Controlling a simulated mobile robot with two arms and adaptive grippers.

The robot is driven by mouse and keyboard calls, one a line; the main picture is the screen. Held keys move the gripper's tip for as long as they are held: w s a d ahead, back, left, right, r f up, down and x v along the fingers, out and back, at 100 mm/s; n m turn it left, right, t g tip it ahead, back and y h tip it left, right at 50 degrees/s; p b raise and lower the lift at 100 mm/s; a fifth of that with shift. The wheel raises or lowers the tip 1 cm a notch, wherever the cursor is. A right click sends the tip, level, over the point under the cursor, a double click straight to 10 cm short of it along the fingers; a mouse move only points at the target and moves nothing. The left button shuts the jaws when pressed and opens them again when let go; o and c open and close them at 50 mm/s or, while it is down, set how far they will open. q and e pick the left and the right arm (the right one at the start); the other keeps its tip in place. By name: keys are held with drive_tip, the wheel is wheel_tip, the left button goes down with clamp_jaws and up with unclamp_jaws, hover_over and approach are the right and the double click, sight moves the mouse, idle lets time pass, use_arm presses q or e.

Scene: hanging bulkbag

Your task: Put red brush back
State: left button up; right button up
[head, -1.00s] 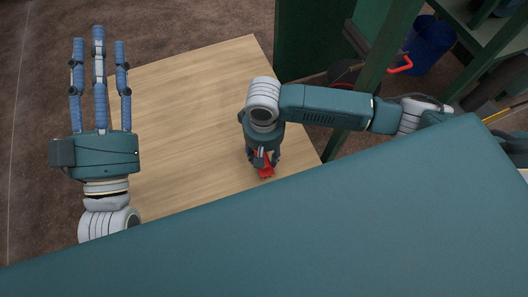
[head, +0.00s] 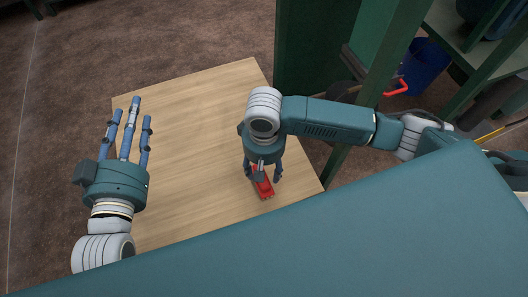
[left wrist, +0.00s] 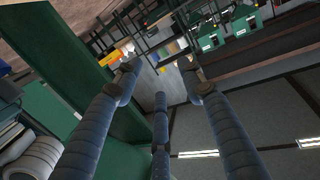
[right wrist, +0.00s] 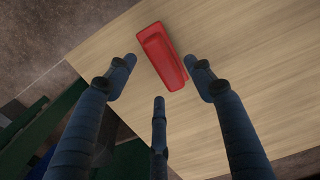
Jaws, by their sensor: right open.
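The red brush (head: 262,186) lies on the wooden table (head: 190,130) near its right front part. In the right wrist view the red brush (right wrist: 163,57) lies on the tabletop, just beyond and between my fingertips. My right gripper (head: 263,174) points down at the brush; in its wrist view its fingers (right wrist: 167,80) are spread open and empty, apart from the brush. My left gripper (head: 129,120) is open and empty over the table's left edge, with its fingers extended. The left wrist view (left wrist: 162,82) shows nothing between those fingers.
A green cabinet or frame (head: 310,50) stands at the table's far right. A blue bin (head: 425,65) and a green shelf (head: 480,45) stand beyond it. The middle and back of the table are clear.

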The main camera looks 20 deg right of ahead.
wheel_tip(320, 180, up, 4)
drive_tip(key=shift+f+p, duration=0.25)
drive_tip(key=shift+p, duration=0.45)
drive_tip(key=s+a+r+n+t+y+p, duration=0.25)
drive_tip(key=a+r+y, duration=0.25)
drive_tip(key=a, duration=0.6)
use_arm(q)
drive_tip(key=s+a+f+g+y, duration=0.1)
drive_tip(key=s+f+g, duration=0.3)
drive_tip(key=f, duration=0.4)
drive_tip(key=s+a+f+g+y, duration=0.1)
drive_tip(key=s+a+f+g, duration=0.2)
drive_tip(key=s+f+g, duration=0.2)
wheel_tip(320, 180, down, 3)
drive_tip(key=shift+s+a+r+y+b, duration=0.15)
drive_tip(key=shift+s+a+y+b, duration=0.2)
drive_tip(key=shift+s, duration=0.55)
use_arm(e)
drive_tip(key=d+r+t+h, duration=0.1)
drive_tip(key=d+t+h, duration=0.2)
drive_tip(key=d, duration=1.3)
drive_tip(key=shift+s+d+m+t+h, duration=0.25)
drive_tip(key=shift+m+t+h, duration=0.15)
drive_tip(key=shift+t, duration=0.75)
use_arm(q)
drive_tip(key=shift+w+p, duration=0.15)
drive_tip(key=shift+p, duration=0.95)
use_arm(e)
drive_tip(key=shift+w, duration=0.15)
